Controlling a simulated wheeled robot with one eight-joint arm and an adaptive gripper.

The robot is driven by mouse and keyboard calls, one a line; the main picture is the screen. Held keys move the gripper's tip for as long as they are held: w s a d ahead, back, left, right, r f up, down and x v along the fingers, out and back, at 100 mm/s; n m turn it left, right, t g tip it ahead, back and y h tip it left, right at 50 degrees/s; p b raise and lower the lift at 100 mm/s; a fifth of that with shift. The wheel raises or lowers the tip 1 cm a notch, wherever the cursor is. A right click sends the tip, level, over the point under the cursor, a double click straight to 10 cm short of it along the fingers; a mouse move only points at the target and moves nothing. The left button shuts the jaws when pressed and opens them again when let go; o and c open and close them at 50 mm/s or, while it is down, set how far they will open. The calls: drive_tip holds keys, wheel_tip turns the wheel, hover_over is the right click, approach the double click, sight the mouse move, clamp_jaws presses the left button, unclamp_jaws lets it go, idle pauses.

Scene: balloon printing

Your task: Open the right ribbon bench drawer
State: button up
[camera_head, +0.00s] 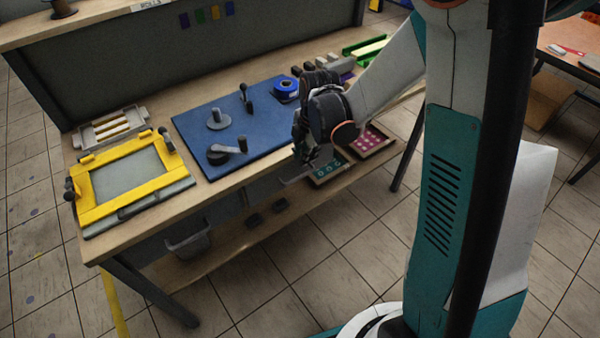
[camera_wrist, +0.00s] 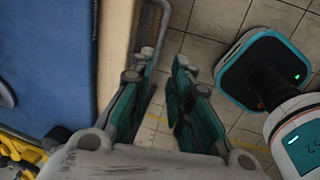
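The workbench (camera_head: 150,225) has dark grey fronts under its wooden top. The right drawer is mostly hidden behind my arm, and I cannot tell whether it is open. My gripper (camera_head: 308,160) hangs at the bench's front edge, right of the blue mat. A thin grey bar, apparently a handle (camera_head: 296,181), shows just below it. In the wrist view my gripper (camera_wrist: 166,76) has its teal fingers apart with floor visible between them. A thin metal handle (camera_wrist: 164,22) sticks out from the bench edge just beyond the left fingertip. I cannot tell whether they touch.
The blue mat (camera_head: 195,128) carries black-handled tools. A yellow frame (camera_head: 98,205) lies at the left. Tiled floor in front is clear.

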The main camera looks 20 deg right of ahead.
sight(300, 178)
drive_tip(key=f+b, duration=0.1)
drive_tip(key=f, duration=0.2)
drive_tip(key=w+f+b, duration=0.1)
drive_tip(key=f, duration=0.3)
drive_tip(key=w+f+b, duration=0.1)
drive_tip(key=f, duration=0.3)
drive_tip(key=shift+w+a+b, duration=0.1)
drive_tip(key=shift+a+b, duration=0.2)
drive_tip(key=shift+a, duration=0.05)
clamp_jaws()
